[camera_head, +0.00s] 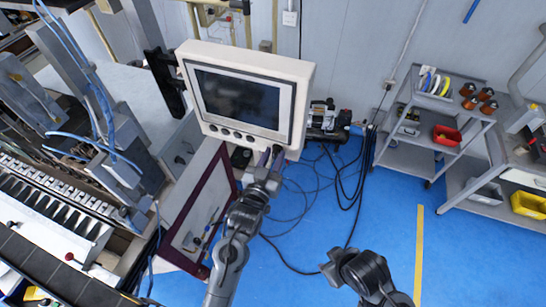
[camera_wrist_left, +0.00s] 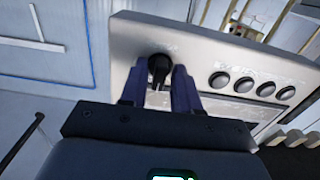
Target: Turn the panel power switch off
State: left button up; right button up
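The panel (camera_head: 297,90) is a cream box with a dark screen (camera_head: 238,99) and a row of round dark buttons below it. In the left wrist view, the power switch (camera_wrist_left: 159,66) is a black rotary knob near the end of the panel face. My left gripper (camera_head: 269,158) is at the panel's lower right corner, where it hides the switch in the head view. In the wrist view, its two fingers lie on either side of the knob, and I cannot tell whether they press on it. My right gripper (camera_head: 338,267) is low, away from the panel; its fingers are unclear.
Several round buttons (camera_wrist_left: 251,86) line the panel beside the switch. The winding machine (camera_head: 80,150) fills the left side. Dark cables (camera_head: 345,190) lie on the blue floor. A grey shelf cart (camera_head: 405,155) stands at right.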

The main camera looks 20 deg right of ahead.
pick_arm(q)
jog(key=shift+o, duration=0.4)
jog(key=b+v, duration=0.2)
jog(key=v, duration=0.8)
jog(key=shift+s+a, duration=0.25)
jog(key=shift+s, duration=0.1)
